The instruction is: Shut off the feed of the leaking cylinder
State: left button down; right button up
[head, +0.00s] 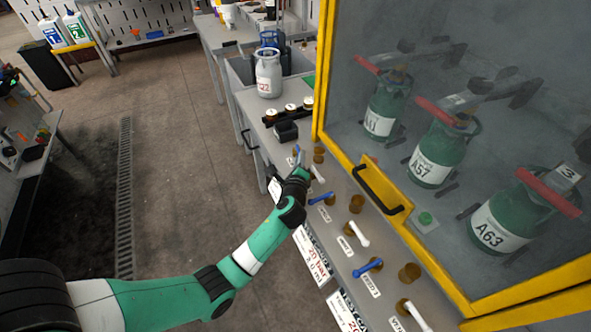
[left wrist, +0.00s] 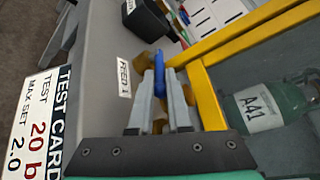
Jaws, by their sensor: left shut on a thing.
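Three green cylinders stand behind the yellow-framed window: A41 (left wrist: 262,118) at the far end, A57 (head: 432,160) in the middle and A63 (head: 498,225) nearest. Haze hangs behind the pane; I cannot tell which cylinder leaks. A row of valves with blue and white levers runs along the bench. My left gripper (head: 300,163) is at the far end of this row. In the left wrist view, its fingers are shut on a blue lever (left wrist: 160,80) beside the label FEED 1 (left wrist: 124,76). Other blue levers (head: 368,266) and white levers (head: 359,234) stand nearer.
A yellow cabinet frame (head: 322,65) with a black handle (head: 377,190) rises right of the valves. A black box (head: 286,131) and a grey cylinder (head: 268,75) stand farther along the bench. Test cards (head: 312,257) hang on its front. The floor at left is open.

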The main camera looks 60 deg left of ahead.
pick_arm(q)
jog(key=shift+w+d+f+n+g+y+b, duration=0.15)
jog(key=shift+w+f+n+g+y+b, duration=0.15)
jog(key=shift+f+n+g+b, duration=0.1)
jog(key=shift+r+n+g, duration=0.25)
jog(key=shift+n+g, duration=0.05)
jog(key=shift+g, duration=0.1)
pick_arm(e)
jog(key=shift+f, duration=0.9)
pick_arm(q)
jog(key=c, duration=0.9)
grip_release()
jog(key=shift+o, duration=0.2)
jog(key=shift+r, duration=0.1)
